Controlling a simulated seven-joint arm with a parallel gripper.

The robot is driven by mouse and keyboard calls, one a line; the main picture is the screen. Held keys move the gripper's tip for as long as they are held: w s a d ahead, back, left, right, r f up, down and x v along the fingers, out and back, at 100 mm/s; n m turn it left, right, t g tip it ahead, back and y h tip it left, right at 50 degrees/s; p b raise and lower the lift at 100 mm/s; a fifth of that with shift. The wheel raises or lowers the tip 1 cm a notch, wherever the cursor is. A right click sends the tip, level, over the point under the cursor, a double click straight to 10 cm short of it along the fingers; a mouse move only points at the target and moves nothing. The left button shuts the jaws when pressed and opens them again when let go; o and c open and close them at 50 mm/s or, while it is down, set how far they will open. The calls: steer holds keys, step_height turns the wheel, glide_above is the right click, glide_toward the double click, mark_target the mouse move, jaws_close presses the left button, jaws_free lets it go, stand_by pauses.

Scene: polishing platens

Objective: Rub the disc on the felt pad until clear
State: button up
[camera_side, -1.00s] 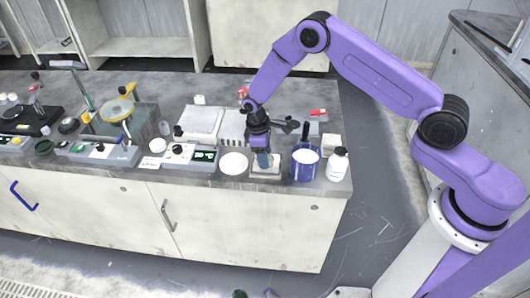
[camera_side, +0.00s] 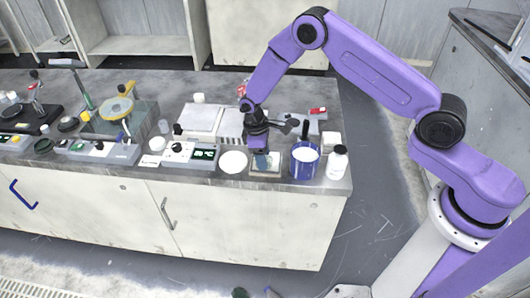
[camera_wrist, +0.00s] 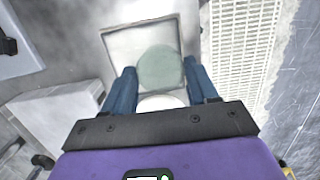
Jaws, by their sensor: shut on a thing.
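The felt pad (camera_side: 275,174) is a pale square in a thin frame near the counter's front edge; it also fills the upper middle of the wrist view (camera_wrist: 118,44). My gripper (camera_side: 262,166) points down over it. In the wrist view, the blue fingers of my gripper (camera_wrist: 160,72) stand on both sides of a pale green, hazy disc (camera_wrist: 160,66), shut on it. The disc lies over the pad; whether it touches the felt cannot be told. A white round shape shows partly behind the gripper body. The disc is hidden by the fingers in the side view.
A white round dish (camera_side: 233,162) lies just left of the pad. A blue cup with white contents (camera_side: 304,163) and a white bottle (camera_side: 337,163) stand close on the right. A grey device with a lit display (camera_side: 190,154) is farther left. Slotted and boxy items stand behind.

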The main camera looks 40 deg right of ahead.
steer(key=shift+w+r, duration=0.1)
steer(key=shift+r, duration=3.8)
steer(key=shift+d, duration=0.1)
